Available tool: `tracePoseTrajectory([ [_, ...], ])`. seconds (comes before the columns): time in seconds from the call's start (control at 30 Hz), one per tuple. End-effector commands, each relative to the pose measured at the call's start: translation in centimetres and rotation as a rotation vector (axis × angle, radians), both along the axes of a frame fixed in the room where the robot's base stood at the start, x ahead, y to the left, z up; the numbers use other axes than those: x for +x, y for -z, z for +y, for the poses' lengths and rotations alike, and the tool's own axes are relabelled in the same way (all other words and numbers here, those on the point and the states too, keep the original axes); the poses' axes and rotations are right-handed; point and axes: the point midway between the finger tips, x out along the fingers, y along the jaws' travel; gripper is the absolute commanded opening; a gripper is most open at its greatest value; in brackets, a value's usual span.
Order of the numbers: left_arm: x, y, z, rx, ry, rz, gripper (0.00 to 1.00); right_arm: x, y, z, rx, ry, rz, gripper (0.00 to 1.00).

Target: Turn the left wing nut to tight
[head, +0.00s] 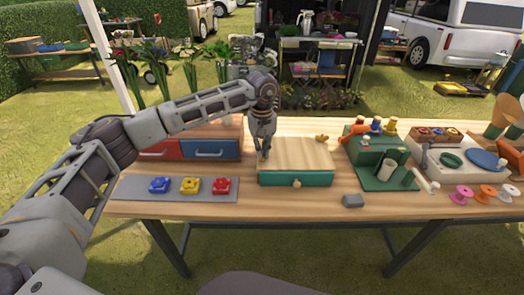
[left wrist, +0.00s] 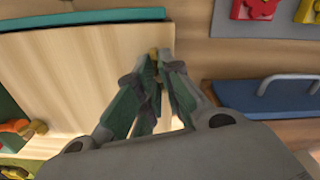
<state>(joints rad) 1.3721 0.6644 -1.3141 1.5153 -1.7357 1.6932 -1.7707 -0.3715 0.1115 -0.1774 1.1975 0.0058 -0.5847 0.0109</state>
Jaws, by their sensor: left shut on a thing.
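My left gripper (head: 264,152) points down at the back left of the wooden lid (head: 302,160) on a low green box (head: 312,180). In the left wrist view its fingers (left wrist: 156,64) are closed together on a small brass-coloured piece, the left wing nut (left wrist: 153,53). Most of that nut is hidden between the fingertips, so its angle cannot be told. The right wing nut (head: 321,138), brass-coloured, stands free at the back right of the lid. My right gripper is in neither view.
Red and blue drawers (head: 209,149) stand left of the box. A grey strip with blue, red and yellow pieces (head: 220,192) lies in front of them. A green stand (head: 384,180) is to the right, and a small grey block (head: 353,201) lies near the front edge.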

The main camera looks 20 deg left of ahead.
Motion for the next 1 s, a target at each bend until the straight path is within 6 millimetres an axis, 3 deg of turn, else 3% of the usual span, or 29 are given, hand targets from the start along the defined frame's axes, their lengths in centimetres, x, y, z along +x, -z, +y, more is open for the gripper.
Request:
tracePoseTrajectory([
  [0.43,0.1,-0.2,0.0,0.0,0.244,-0.005,0.0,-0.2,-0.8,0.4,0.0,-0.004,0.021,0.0],
  [1.0,0.1,-0.3,0.0,-0.001,0.286,-0.005,0.0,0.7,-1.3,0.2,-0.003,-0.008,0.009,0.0],
])
